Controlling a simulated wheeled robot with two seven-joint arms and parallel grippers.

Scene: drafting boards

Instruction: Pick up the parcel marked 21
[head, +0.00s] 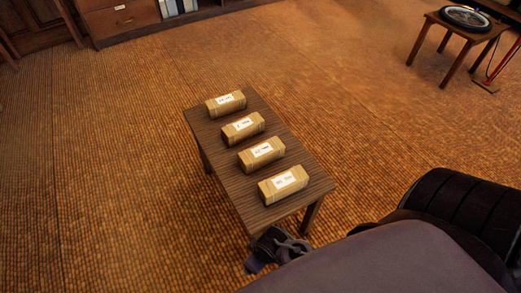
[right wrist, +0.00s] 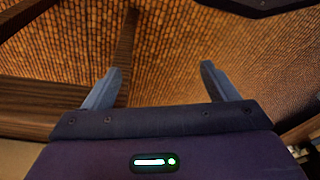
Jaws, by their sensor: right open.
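Several tan box-shaped parcels lie in a row on a small dark wooden table in the head view: the farthest parcel (head: 226,103), the second parcel (head: 243,128), the third parcel (head: 262,154) and the nearest parcel (head: 284,184). Each has a white label on top. The print is too small to read, so I cannot tell which is marked 21. My right gripper (head: 284,246) is just off the table's near end, partly hidden by my arm. In the right wrist view my right gripper (right wrist: 161,70) is open, with nothing between its fingers. My left gripper is out of view.
The small table (head: 264,108) has narrow bare strips between and beside the parcels. A wooden cabinet (head: 118,18) stands at the back left. A stool (head: 458,33) with a round dark object stands at the back right. The floor around the table is clear.

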